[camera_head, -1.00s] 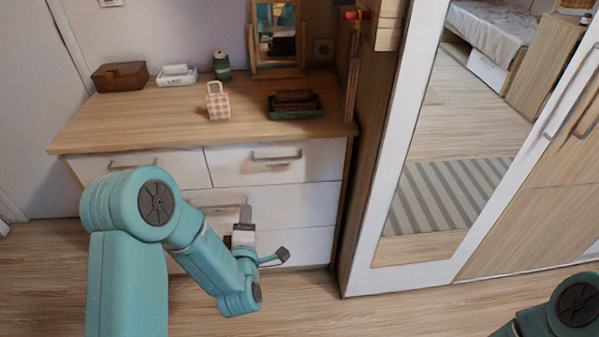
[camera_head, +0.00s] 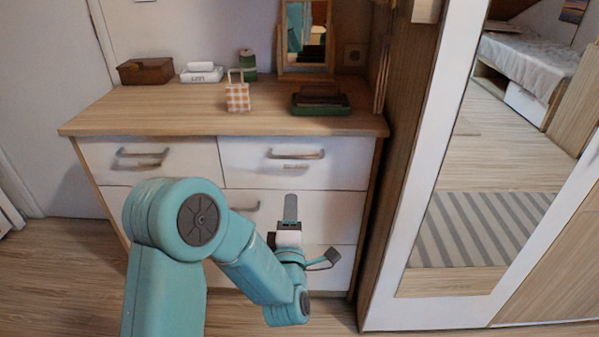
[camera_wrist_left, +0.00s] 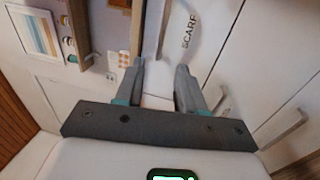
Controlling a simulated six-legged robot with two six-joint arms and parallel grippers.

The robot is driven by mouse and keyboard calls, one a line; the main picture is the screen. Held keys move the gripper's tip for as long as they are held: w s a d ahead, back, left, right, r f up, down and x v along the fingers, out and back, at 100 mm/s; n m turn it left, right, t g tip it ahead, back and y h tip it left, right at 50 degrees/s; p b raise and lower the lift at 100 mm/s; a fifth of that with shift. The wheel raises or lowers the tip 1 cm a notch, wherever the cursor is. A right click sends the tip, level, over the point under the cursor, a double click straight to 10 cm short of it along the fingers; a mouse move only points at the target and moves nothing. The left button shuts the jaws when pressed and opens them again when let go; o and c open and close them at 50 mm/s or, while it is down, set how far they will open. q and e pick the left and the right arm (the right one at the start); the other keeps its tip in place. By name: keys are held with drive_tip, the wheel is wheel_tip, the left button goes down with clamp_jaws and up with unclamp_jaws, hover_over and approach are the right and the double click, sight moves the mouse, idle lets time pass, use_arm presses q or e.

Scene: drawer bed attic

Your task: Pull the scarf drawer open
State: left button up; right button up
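The scarf drawer (camera_head: 335,168) looks to be the top right drawer of the dresser, white and shut. Its bar handle (camera_head: 297,154) runs across the front. In the left wrist view the word SCARF (camera_wrist_left: 188,30) is printed beside the handle (camera_wrist_left: 164,28). My left gripper (camera_head: 290,207) is in front of the wide drawer below, lower than the scarf handle and apart from it. In the left wrist view its two fingers (camera_wrist_left: 158,84) are spread, with nothing between them. My right gripper is not in view.
The dresser top (camera_head: 180,112) holds a brown box (camera_head: 145,71), a checked bag (camera_head: 238,97), a green tray (camera_head: 320,108) and a mirror (camera_head: 305,35). Other shut drawers have handles, such as the top left handle (camera_head: 143,153). A mirrored wardrobe (camera_head: 400,200) stands close on the right.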

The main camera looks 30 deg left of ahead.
use_arm(q)
approach(294, 162)
drive_tip(key=w+r, duration=0.1)
drive_tip(key=r, duration=0.1)
drive_tip(key=w+a+r, duration=0.2)
drive_tip(key=w+r, duration=0.1)
drive_tip(key=shift+a+r, duration=0.2)
drive_tip(key=shift+r, duration=0.1)
drive_tip(key=shift+c, duration=0.4)
clamp_jaws()
